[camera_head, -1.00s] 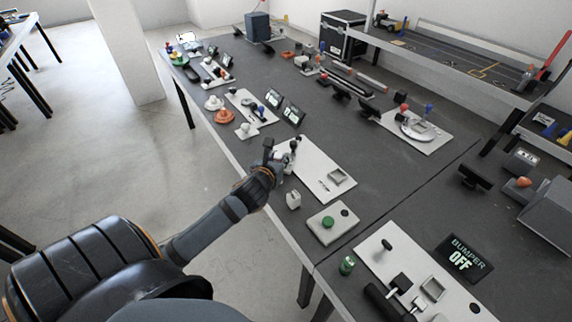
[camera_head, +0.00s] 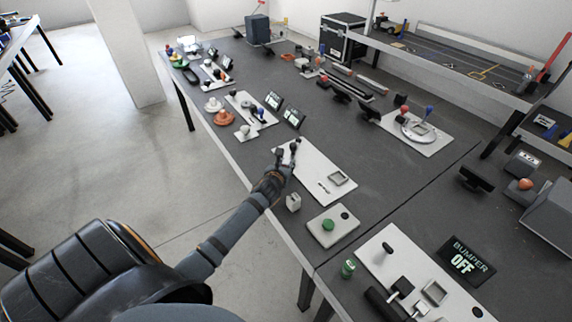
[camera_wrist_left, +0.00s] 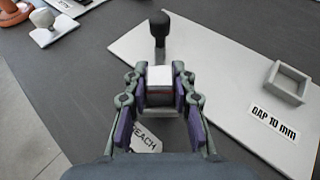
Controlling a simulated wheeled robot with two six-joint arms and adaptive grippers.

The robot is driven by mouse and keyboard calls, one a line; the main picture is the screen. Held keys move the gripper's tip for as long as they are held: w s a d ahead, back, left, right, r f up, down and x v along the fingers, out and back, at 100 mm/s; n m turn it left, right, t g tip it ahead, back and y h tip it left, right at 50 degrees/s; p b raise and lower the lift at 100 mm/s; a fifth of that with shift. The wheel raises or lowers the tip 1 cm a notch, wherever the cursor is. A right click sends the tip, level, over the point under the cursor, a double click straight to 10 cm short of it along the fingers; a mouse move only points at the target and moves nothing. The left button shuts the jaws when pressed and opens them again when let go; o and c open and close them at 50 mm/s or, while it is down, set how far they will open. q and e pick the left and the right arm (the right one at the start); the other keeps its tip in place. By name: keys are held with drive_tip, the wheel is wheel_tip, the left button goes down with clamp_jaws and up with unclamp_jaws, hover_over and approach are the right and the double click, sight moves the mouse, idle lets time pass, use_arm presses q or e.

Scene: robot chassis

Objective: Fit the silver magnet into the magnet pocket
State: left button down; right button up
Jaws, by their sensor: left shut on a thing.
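My left gripper (camera_head: 286,160) is over the near-left end of a white board (camera_head: 312,167). In the left wrist view its fingers (camera_wrist_left: 159,92) are shut on the silver magnet (camera_wrist_left: 160,86), a small block with a bright top face. The magnet is too small to make out in the head view. The magnet pocket, a raised square grey frame (camera_wrist_left: 287,82), is on the board to the right of the held magnet and apart from it. It also shows in the head view (camera_head: 339,178). My right gripper is not in view.
A black knob on a post (camera_wrist_left: 159,24) stands on the board just beyond the fingers. A small pale block (camera_head: 293,202) and a plate with a green button (camera_head: 328,225) lie nearer the table edge.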

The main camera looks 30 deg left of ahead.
use_arm(q)
drive_tip(key=c, duration=1.1)
unclamp_jaws()
drive_tip(key=shift+r, duration=0.15)
drive_tip(key=v, duration=1.2)
